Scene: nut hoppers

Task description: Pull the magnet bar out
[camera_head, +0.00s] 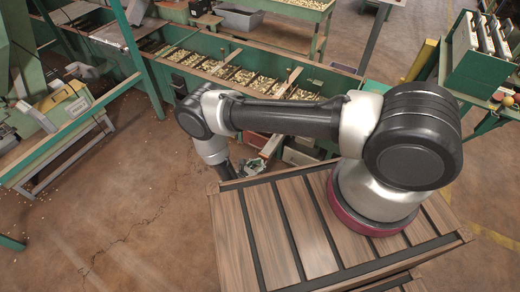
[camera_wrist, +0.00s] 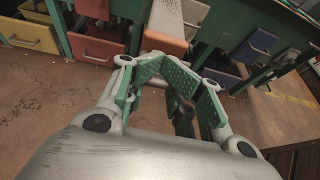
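My gripper (camera_wrist: 180,82) has its two green-padded fingers spread, with a clear gap between the tips. In the head view my gripper (camera_head: 250,168) hangs past the far edge of my wooden deck, small and partly hidden by my arm. A small dark, rounded piece (camera_wrist: 183,106) shows between the fingers in the wrist view; I cannot tell whether it is the magnet bar or whether a finger touches it. A pale chute-like plate with an orange front end (camera_wrist: 166,42) lies just beyond the fingertips. I cannot clearly pick out the magnet bar in either view.
A long green hopper bench (camera_head: 215,66) with nut-filled compartments runs across the back. Under it are a yellow drawer (camera_wrist: 30,36) and a red drawer (camera_wrist: 97,48). A green machine frame (camera_head: 70,130) stands at left. The brown floor (camera_head: 120,210) is open, with a few scattered nuts.

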